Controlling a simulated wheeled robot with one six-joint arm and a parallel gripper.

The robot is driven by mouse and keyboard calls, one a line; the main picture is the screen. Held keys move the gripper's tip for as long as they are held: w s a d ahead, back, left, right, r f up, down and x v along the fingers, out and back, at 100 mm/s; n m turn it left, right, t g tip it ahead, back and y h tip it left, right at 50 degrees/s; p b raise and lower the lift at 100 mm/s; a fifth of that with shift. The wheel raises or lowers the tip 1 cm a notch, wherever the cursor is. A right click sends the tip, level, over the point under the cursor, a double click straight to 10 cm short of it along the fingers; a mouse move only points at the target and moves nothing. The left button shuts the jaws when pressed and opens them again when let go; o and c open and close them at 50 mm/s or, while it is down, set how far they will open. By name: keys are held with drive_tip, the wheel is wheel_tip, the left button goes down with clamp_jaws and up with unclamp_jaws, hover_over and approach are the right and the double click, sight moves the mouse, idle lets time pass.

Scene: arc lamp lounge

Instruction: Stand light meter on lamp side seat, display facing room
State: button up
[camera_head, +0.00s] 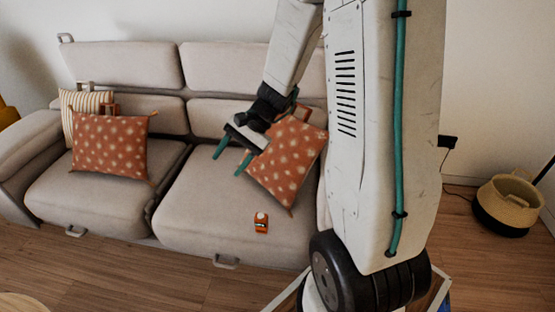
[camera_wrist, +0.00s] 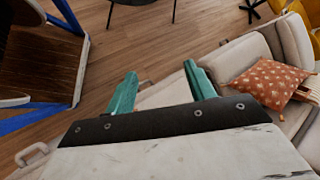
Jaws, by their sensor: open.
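A small orange object with a pale top and a dark patch on its face, likely the light meter (camera_head: 261,222), is on the front part of the sofa's right seat (camera_head: 205,205). It is too small to tell whether it stands or lies, or which way a display faces. My gripper (camera_head: 230,161) is open and empty above that seat, up and left of the meter and apart from it. In the wrist view its two green fingers (camera_wrist: 160,72) are spread with nothing between them. The meter does not show in the wrist view.
A rust dotted cushion (camera_head: 288,165) leans at the right seat's back, close behind my gripper. Another dotted cushion (camera_head: 108,145) and a striped one (camera_head: 72,100) are on the left seat. A woven basket (camera_head: 508,205) stands at right. The right seat's front left is clear.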

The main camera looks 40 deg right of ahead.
drive_tip(key=s+a+r+n+g+h, duration=0.25)
drive_tip(key=s+a+r+n, duration=0.4)
drive_tip(key=s+r, duration=0.35)
drive_tip(key=s+d+r+n+t+h, duration=0.1)
drive_tip(key=s+r+n+h, duration=0.1)
drive_tip(key=s, duration=0.4)
drive_tip(key=s+d+r+n+t+h, duration=0.1)
drive_tip(key=s+r+n+h, duration=0.2)
drive_tip(key=s, duration=0.3)
drive_tip(key=shift+s+d+r+n+h, duration=0.15)
drive_tip(key=shift+r+n+h, duration=0.05)
drive_tip(key=shift+n+h, duration=0.15)
